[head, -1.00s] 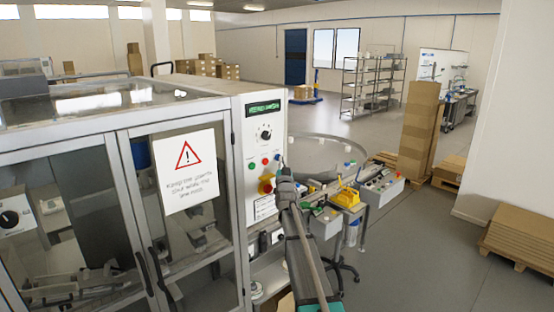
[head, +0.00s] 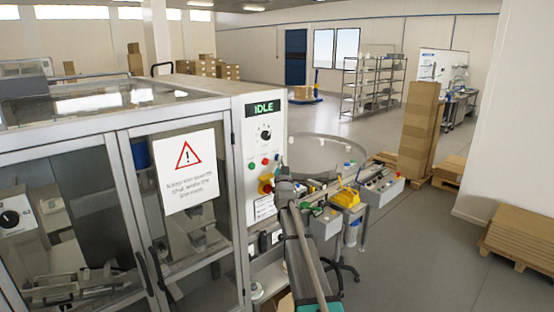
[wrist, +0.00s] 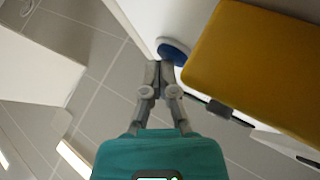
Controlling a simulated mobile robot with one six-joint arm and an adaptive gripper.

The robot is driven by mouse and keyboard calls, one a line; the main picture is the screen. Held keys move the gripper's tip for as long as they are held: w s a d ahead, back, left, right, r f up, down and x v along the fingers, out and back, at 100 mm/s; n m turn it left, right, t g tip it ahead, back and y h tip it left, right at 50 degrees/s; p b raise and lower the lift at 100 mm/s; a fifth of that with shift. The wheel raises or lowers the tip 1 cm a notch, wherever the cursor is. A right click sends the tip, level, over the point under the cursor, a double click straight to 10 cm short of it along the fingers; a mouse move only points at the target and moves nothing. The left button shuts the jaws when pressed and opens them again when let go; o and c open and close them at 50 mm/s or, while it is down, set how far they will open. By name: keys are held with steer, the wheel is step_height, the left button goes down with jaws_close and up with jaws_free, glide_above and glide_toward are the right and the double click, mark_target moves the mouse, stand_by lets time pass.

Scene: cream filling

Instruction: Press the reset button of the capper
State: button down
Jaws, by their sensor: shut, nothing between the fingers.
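The capper's control panel (head: 262,135) is a white column beside the glass-doored cabinet. Below are a black knob (head: 264,133), a green button (head: 251,166), a red button (head: 265,161) and a red emergency stop on yellow (head: 266,184). My gripper (head: 281,166) is at the panel's right edge, partly in front of it. In the wrist view my shut, empty fingers (wrist: 160,72) point at a blue button (wrist: 173,50), right at its lower edge; contact cannot be told. The yellow housing (wrist: 255,70) is close on the right.
The glass-doored cabinet (head: 120,125) fills the left. A round turntable (head: 325,150) and a conveyor with a yellow part (head: 346,198) lie right of the panel. Stacked cardboard (head: 418,130) and a pallet (head: 515,240) stand farther right, with open floor between.

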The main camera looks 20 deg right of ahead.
steer(key=shift+s+d+f, duration=0.1)
steer(key=shift+s, duration=0.25)
stand_by(0.5)
steer(key=s, duration=0.1)
steer(key=s+d, duration=0.1)
steer(key=s, duration=0.1)
steer(key=s+d, duration=0.1)
steer(key=s, duration=0.1)
steer(key=shift+s, duration=0.25)
stand_by(0.3)
stand_by(0.4)
